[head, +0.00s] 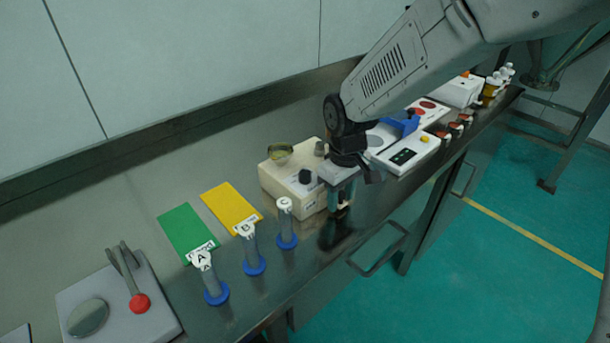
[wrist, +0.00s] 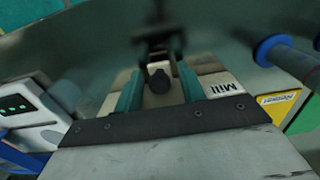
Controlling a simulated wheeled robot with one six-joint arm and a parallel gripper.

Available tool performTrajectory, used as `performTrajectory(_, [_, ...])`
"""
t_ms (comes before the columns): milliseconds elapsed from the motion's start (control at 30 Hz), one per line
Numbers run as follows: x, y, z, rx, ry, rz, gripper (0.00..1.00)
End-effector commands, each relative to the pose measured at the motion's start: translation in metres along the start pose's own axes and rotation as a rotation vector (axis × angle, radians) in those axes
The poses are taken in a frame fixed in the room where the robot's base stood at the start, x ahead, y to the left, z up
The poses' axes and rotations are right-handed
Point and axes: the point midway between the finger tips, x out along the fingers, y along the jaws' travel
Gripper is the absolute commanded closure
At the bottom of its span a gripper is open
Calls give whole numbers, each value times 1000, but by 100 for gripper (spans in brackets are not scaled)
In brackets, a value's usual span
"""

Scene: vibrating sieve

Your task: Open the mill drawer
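The mill (head: 283,184) is a beige box on the steel bench in the middle of the head view, with a small bowl-like part (head: 280,152) and dark knobs on top. My gripper (head: 341,208) points down at its front right side. In the wrist view the mill's face shows the word Mill (wrist: 222,88). A dark round knob (wrist: 159,82) stands out between the two teal fingers of my gripper (wrist: 159,70). The fingers are apart, with a visible gap on each side of the knob. The drawer's outline cannot be made out, and my gripper hides that side in the head view.
Blue-based tubes (head: 254,262) stand left of the mill along the bench edge. Yellow (head: 231,207) and green (head: 187,232) cards lie behind them. A white device (head: 405,153) with a blue part stands to the right. A handle bar (head: 375,262) projects below the bench front.

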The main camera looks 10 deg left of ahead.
Motion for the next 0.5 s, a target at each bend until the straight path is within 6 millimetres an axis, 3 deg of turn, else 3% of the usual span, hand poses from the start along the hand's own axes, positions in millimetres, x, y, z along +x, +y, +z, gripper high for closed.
performTrajectory(133, [0,0,0,0,0,0,60])
performTrajectory(233, [0,0,0,0,0,0,85])
performTrajectory(267, [0,0,0,0,0,0,89])
performTrajectory(500, [0,0,3,0,-1,0,88])
